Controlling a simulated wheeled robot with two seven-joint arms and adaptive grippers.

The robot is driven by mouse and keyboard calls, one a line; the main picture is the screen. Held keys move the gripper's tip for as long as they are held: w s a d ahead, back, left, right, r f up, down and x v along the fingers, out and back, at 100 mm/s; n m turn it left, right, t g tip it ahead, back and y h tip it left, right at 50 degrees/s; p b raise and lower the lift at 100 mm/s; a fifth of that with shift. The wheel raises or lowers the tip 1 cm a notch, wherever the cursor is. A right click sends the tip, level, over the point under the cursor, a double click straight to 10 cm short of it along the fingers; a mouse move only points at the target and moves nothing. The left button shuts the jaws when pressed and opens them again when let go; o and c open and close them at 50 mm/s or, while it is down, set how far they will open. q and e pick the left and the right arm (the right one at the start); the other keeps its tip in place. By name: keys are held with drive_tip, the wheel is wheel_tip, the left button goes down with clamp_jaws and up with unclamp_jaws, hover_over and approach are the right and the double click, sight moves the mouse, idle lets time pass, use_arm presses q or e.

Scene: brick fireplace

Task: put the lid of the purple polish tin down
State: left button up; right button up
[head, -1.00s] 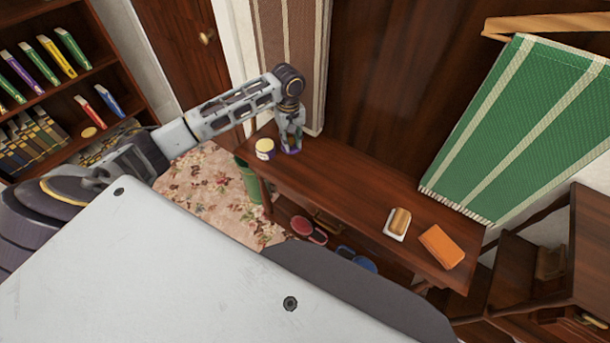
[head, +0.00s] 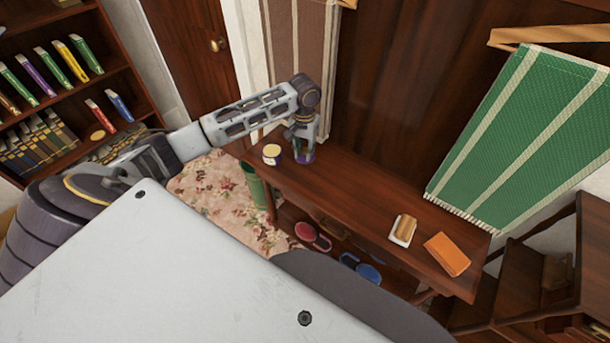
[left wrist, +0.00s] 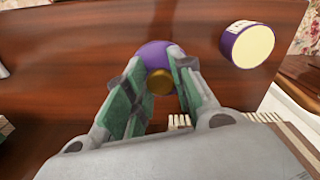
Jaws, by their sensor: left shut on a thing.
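The lid (left wrist: 152,53) is a purple disc with a brass-coloured knob (left wrist: 160,82), seen in the left wrist view. My left gripper (left wrist: 158,88) is shut on it, with green-padded fingers either side of the knob. In the head view my left gripper (head: 304,150) is at the left end of the wooden table (head: 350,185), with the purple lid (head: 306,158) at its fingertips. I cannot tell whether the lid touches the tabletop. The purple polish tin (head: 272,155) stands upright to the left of the gripper, with a pale label and pale top; it also shows in the left wrist view (left wrist: 246,45). My right gripper is not in view.
A brush (head: 403,229) and an orange cloth (head: 447,254) lie toward the table's right end. The tabletop between them and my gripper is clear. A green-striped hanging (head: 510,130) is behind the right end. Red and blue items are on the lower shelf.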

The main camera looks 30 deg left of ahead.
use_arm(q)
drive_tip(key=shift+s+f, duration=0.1)
drive_tip(key=shift+f, duration=0.35)
hover_over(304, 176)
wheel_tip(304, 176, down, 4)
drive_tip(key=shift+f, duration=2.65)
drive_tip(key=o, duration=0.4)
drive_tip(key=shift+f, duration=0.1)
drive_tip(key=o, duration=0.5)
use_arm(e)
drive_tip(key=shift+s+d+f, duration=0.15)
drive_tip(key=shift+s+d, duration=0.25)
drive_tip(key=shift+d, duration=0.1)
